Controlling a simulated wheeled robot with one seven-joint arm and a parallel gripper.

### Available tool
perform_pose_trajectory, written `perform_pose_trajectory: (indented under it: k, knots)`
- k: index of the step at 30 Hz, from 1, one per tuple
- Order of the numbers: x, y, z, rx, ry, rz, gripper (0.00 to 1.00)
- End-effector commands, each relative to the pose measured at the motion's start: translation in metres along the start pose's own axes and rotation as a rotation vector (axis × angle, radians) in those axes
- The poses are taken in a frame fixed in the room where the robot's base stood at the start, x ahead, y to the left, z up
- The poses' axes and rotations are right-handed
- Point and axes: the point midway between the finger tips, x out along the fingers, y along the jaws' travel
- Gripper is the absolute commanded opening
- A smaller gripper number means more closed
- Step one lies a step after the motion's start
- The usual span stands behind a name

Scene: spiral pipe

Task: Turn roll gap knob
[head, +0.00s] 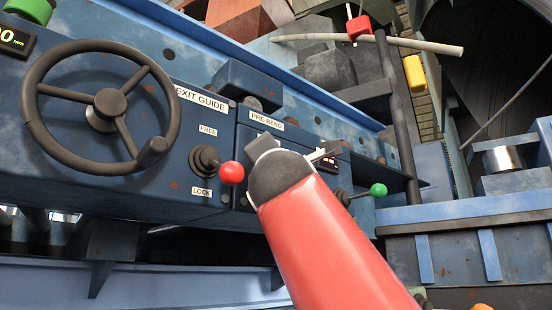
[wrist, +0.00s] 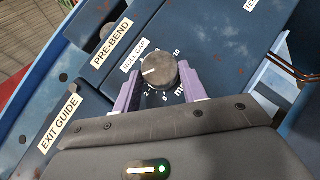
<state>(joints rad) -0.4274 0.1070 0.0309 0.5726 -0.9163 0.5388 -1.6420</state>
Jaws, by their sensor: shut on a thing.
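The roll gap knob (wrist: 159,70) is a round dark grey knob with a pale pointer line, on a blue panel in the wrist view. The "ROLL GAP" label (wrist: 133,60) is beside it, with a printed number scale around it. My gripper (wrist: 159,79) has its two purple fingers on opposite sides of the knob and is shut on it. The pointer line lies toward the label side. In the head view my red arm covers the panel there, and the knob is hidden.
The pre-bend label (head: 266,120) and exit guide label (head: 201,98) mark neighbouring panels. A handwheel (head: 107,106), a red-balled lever (head: 231,172) and a green-balled lever (head: 378,190) stick out near my arm. Blue machine frames stand at the right.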

Motion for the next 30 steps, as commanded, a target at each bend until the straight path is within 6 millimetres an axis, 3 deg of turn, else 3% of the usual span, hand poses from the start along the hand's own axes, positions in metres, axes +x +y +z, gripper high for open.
perform_pose_trajectory:
  k: [12,29,30]
  knots:
    - [0.0018,0.0048,0.0009,0.133,0.013,-0.133,0.19]
    - [0.0007,0.0035,0.0005,0.152,0.012,-0.152,0.19]
    - [0.0007,0.0034,0.0005,0.152,0.012,-0.152,0.46]
